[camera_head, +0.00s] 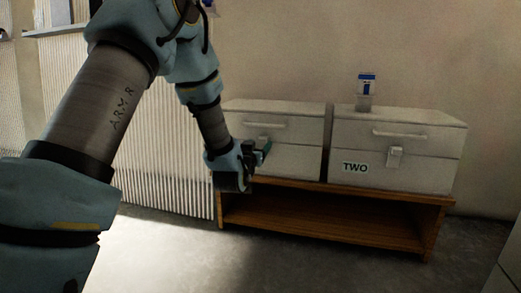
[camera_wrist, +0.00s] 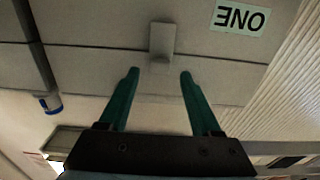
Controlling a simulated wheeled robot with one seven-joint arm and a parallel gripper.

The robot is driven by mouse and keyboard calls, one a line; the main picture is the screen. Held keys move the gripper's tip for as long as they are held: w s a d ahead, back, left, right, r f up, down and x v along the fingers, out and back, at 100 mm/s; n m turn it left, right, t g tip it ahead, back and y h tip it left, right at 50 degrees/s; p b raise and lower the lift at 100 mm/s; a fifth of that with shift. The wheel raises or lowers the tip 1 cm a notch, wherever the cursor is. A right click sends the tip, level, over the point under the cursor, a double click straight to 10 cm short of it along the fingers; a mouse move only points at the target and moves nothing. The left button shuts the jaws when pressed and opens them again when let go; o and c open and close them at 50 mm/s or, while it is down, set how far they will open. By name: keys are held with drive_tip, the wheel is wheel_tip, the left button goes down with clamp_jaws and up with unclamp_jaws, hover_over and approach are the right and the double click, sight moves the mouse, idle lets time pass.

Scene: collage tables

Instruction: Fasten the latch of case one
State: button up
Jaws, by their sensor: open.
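Case one (camera_head: 295,160) is the left of two pale cases on a wooden bench. Its ONE label (camera_wrist: 240,17) is upside down in the wrist view. Its latch (camera_wrist: 162,40) is a small pale plate across the seam between lid and body. I cannot tell whether it is fastened. Contact is not visible.
Case two (camera_head: 430,165) stands to the right across a narrow gap, with its own latch (camera_head: 395,157). A small blue-and-white item (camera_head: 366,92) stands on its lid. The wooden bench (camera_head: 330,230) has an open lower shelf. A ribbed pale panel (camera_head: 165,160) is at the left.

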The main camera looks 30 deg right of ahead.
drive_tip(key=shift+b+x, duration=0.3)
drive_tip(key=shift+x, duration=1.05)
drive_tip(key=shift+c, duration=0.2)
clamp_jaws()
